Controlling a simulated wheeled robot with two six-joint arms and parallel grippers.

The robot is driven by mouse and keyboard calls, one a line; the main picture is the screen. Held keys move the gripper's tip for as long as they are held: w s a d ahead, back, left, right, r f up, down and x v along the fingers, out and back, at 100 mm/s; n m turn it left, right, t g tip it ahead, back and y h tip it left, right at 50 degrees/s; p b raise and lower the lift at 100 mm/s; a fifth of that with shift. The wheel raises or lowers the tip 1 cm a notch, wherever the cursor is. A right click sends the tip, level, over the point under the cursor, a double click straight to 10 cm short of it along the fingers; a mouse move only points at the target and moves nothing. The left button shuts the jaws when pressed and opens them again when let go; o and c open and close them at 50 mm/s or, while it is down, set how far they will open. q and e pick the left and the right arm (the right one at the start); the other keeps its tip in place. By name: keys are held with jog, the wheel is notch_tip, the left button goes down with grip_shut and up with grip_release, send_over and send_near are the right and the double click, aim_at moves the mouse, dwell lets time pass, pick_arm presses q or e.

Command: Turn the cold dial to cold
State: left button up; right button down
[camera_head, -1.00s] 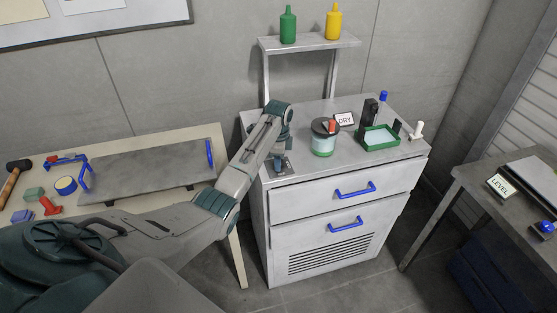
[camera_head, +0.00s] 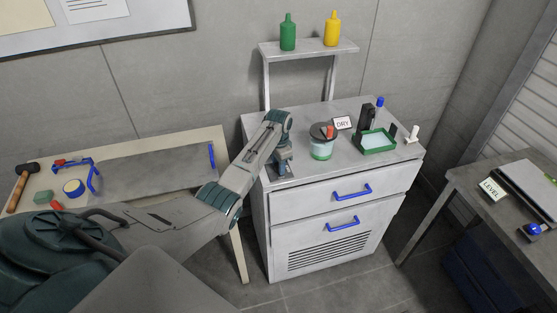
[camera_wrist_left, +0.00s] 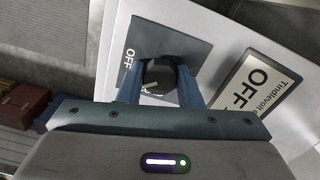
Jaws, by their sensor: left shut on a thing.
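The dial (camera_wrist_left: 158,74) is a dark round knob with a pale pointer mark, on a grey plate (camera_wrist_left: 190,46) lettered OFF. Other lettering on the plate may be hidden. In the left wrist view the pointer lies toward the lower left of the knob. My left gripper (camera_wrist_left: 160,80) is shut on the dial, one blue-grey finger on each side. In the head view my left gripper (camera_head: 283,172) reaches down to the left end of the white cabinet's top (camera_head: 306,166), and it hides the dial there. My right gripper is in neither view.
A green-lidded jar (camera_head: 320,148), a DRY sign (camera_head: 343,123) and a green tray (camera_head: 379,149) stand right of my gripper. A bottle shelf (camera_head: 308,49) rises behind. A white OFF label (camera_wrist_left: 253,83) sits beside the dial plate. A workbench (camera_head: 225,160) stands left.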

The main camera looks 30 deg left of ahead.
pick_arm(q)
jog(key=n, duration=0.2)
jog(key=n+p, duration=0.1)
jog(key=shift+r+n, duration=0.2)
jog(key=shift+n, duration=0.2)
jog(key=n, duration=0.3)
jog(key=shift+n, duration=1.8)
jog(key=shift+w, duration=0.1)
jog(key=o, duration=1)
jog(key=shift+f, duration=0.1)
jog(key=shift+r+b, duration=1.5)
jog(key=shift+r, duration=3.95)
